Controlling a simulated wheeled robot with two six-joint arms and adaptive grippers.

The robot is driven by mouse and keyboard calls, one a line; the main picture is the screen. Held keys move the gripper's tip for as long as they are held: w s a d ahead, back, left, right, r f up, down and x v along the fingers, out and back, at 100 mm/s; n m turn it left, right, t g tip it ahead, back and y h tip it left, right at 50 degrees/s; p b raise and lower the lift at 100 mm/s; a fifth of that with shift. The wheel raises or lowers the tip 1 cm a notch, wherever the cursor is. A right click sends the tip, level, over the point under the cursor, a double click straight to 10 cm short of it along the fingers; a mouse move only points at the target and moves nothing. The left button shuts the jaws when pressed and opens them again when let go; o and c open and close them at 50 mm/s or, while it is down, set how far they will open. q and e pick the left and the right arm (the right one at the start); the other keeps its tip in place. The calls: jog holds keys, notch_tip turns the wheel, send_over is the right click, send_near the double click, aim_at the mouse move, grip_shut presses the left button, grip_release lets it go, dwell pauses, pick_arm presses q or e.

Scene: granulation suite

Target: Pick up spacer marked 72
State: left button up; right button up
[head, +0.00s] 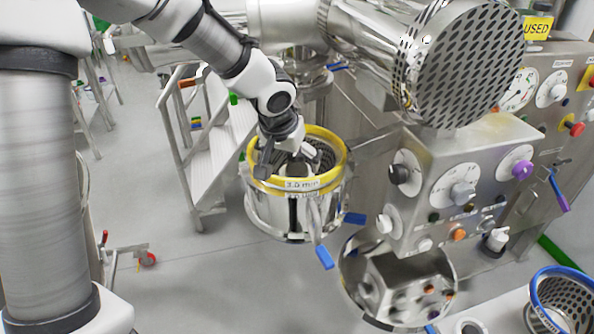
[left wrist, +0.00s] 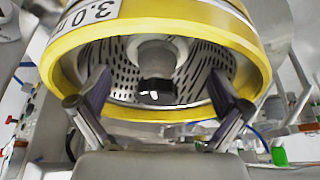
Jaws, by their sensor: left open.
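I read no mark 72 in either view, so I cannot tell which part is the spacer. My left gripper (head: 285,165) is over the opening of a yellow-rimmed metal vessel (head: 325,182), whose label reads 3.0 mm. In the left wrist view my left gripper (left wrist: 160,95) is open, with its two dark-padded fingers spread and nothing between them. Beyond them are the yellow rim (left wrist: 195,12), a perforated screen (left wrist: 203,65) and a grey central piece (left wrist: 157,52) with a dark end. Whether the fingers touch anything is unclear. My right gripper is not in view.
A steel control housing (head: 450,170) with knobs and a perforated round cover (head: 460,65) stand right of the vessel. A blue-rimmed perforated basket (head: 562,275) is at the lower right. Metal steps (head: 205,160) stand left of the vessel. Open grey floor (head: 210,280) lies in front.

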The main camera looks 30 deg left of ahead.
aim_at(295, 171)
pick_arm(q)
jog(key=x, duration=0.4)
jog(key=shift+w+f, duration=0.2)
jog(key=shift+w, duration=0.35)
jog(key=shift+s+d+r, duration=0.1)
jog(key=shift+s, duration=0.1)
jog(key=shift+s+r, duration=0.15)
jog(key=shift+s, duration=0.05)
jog(key=c, duration=0.6)
jog(key=shift+s, duration=0.15)
jog(key=c, duration=0.6)
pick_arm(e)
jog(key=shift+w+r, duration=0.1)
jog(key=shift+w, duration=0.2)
